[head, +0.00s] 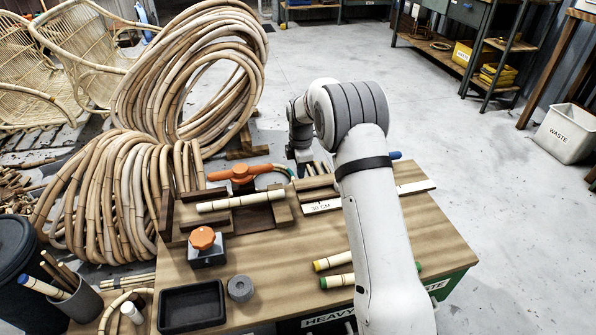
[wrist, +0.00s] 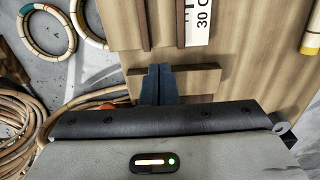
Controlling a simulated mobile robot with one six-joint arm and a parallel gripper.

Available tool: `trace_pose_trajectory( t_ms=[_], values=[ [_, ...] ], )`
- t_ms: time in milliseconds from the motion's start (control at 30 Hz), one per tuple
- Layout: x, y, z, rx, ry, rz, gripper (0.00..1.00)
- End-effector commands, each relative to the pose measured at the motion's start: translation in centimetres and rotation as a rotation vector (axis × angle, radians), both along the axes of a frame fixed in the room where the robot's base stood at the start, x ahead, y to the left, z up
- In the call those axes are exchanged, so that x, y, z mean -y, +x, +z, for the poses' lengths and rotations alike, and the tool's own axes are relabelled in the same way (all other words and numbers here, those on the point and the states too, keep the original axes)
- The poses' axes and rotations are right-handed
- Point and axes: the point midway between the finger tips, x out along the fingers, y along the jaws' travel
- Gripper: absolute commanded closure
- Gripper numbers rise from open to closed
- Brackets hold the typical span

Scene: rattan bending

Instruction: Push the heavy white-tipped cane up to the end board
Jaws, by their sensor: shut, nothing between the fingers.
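My gripper (wrist: 159,70) shows in the wrist view, with its two dark fingers together and empty. The fingertips overlap a short wooden board (wrist: 198,79) at the bench edge; I cannot tell whether they touch it or whether it is the end board. No cane with a clearly white tip can be made out. A pale banded cane (head: 240,201) lies in a wooden holder at the left of the bench. A yellow-tipped cane (head: 331,262) and a green-tipped cane (head: 337,283) lie partly behind my arm.
A white 30 cm strip (head: 322,207) lies on the bench. Large cane coils (head: 190,75) crowd the left. Open floor lies right.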

Motion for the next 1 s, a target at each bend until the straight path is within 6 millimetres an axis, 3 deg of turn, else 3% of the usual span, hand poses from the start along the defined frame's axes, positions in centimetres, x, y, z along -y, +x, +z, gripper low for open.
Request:
trace_pose_trajectory(
  t_ms=[33, 333, 433, 600, 1000],
  values=[
    [-0.1, -0.1, -1.4, -0.003, -0.001, 0.001, 1.00],
    [-0.2, -0.2, -8.0, -0.004, -0.001, 0.003, 1.00],
    [-2.4, -0.5, -7.5, 0.002, 0.000, 0.007, 1.00],
    [-4.0, -0.8, -7.3, 0.000, 0.000, 0.004, 1.00],
    [-4.1, -0.9, -7.0, -0.001, 0.000, 0.000, 1.00]
  ],
)
